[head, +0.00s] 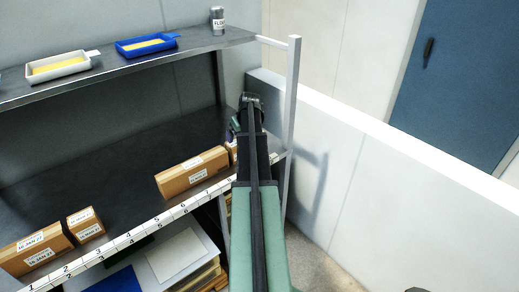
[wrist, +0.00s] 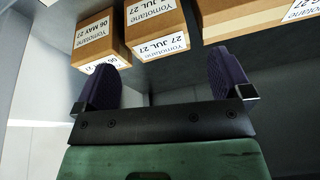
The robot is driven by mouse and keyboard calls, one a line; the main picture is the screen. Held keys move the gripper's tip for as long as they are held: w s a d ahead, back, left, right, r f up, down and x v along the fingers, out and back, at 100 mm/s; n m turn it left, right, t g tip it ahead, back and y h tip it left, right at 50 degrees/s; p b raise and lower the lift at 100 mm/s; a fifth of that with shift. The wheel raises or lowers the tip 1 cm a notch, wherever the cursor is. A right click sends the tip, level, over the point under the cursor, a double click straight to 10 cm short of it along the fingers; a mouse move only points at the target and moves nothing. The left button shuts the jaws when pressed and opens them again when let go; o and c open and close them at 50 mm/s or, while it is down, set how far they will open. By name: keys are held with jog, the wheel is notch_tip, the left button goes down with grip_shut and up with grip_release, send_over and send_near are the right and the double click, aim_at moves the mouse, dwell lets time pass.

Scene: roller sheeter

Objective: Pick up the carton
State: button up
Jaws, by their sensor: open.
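Several brown cartons with white date labels stand on the middle shelf; the task does not say which one. In the head view a long carton (head: 192,172) is left of my arm, with a small carton (head: 231,150) partly hidden behind the arm. A small carton (head: 85,224) and a larger one (head: 36,250) stand at the far left. My gripper (wrist: 162,60) is open and empty. In the wrist view a "JUL 27" carton (wrist: 155,28) lies beyond the gap between the fingers, a "06 MAY 27" carton (wrist: 101,40) to its left and a long carton (wrist: 240,18) to its right.
The upper shelf (head: 110,75) holds a white tray (head: 58,66), a blue tray (head: 146,45) and a labelled jar (head: 217,20). A white shelf post (head: 292,95) stands close right of my arm, before a white low wall (head: 400,190). The middle shelf is bare behind the cartons.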

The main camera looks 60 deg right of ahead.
aim_at(235, 145)
jog(key=shift+n+t, duration=0.4)
jog(key=shift+n, duration=0.5)
jog(key=b+x, duration=0.3)
jog(key=x, duration=0.1)
jog(key=d+b+x, duration=0.1)
jog(key=b+x, duration=0.2)
jog(key=b, duration=0.1)
jog(key=w+b+x, duration=0.1)
jog(key=b+x, duration=0.2)
jog(key=x, duration=0.1)
jog(key=shift+w+d, duration=0.2)
jog(key=shift+d, duration=0.15)
jog(key=shift+r, duration=0.3)
jog(key=shift+c, duration=0.3)
jog(key=c, duration=0.6)
notch_tip(235, 145, up, 20)
jog(key=p, duration=2)
jog(key=shift+r, duration=0.1)
